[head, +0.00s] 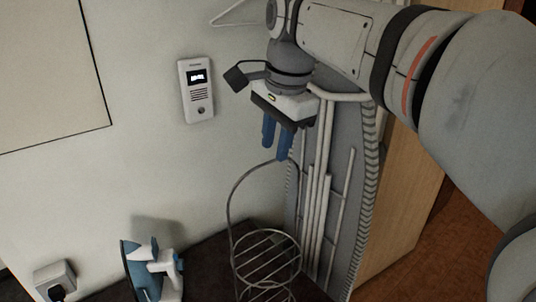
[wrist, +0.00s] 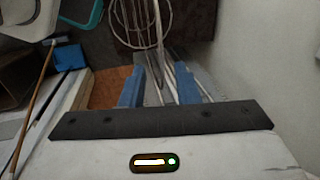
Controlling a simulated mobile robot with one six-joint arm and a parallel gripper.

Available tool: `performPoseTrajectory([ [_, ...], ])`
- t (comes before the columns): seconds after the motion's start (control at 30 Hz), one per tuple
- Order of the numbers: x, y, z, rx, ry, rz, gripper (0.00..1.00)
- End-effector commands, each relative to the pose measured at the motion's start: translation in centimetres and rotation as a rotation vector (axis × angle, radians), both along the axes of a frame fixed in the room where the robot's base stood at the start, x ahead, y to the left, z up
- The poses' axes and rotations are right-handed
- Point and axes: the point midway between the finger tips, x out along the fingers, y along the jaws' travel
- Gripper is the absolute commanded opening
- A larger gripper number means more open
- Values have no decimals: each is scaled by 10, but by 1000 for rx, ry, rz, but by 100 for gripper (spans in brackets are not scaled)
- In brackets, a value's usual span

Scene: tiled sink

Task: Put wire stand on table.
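The wire stand (head: 268,262), a round grey wire rack with a tall hoop handle, stands upright on a dark surface (head: 207,262) at the bottom of the head view. My gripper (head: 277,150) points down with its two blue fingers just above or at the top of the hoop. In the wrist view the fingers of my gripper (wrist: 158,88) are apart, with no visible grip on anything. The stand (wrist: 122,20) shows at the top there, and thin pale bars run down towards the finger gap. I cannot tell whether the hoop is between the fingers. No table is clearly identifiable.
A blue and white iron (head: 150,275) stands left of the wire stand. An ironing board (head: 345,165) leans close on the right, beside a wooden panel (head: 400,215). An intercom (head: 196,88) and a socket (head: 55,280) are on the wall.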

Motion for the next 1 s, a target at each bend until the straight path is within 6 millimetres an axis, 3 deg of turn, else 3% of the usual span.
performPoseTrajectory([
  [0.1, -4, -2, 24, 1, -3, 0, 28],
  [0.27, -7, -5, 43, 1, -1, 0, 28],
  [0.37, -9, -7, 44, -3, -2, 11, 28],
  [0.47, -13, -15, 30, -19, -13, 65, 28],
  [0.67, -37, -50, -45, -102, -69, 330, 28],
  [0.9, -87, -88, -151, -232, -128, 699, 28],
  [1.0, -106, -98, -183, -274, -140, 814, 28],
])
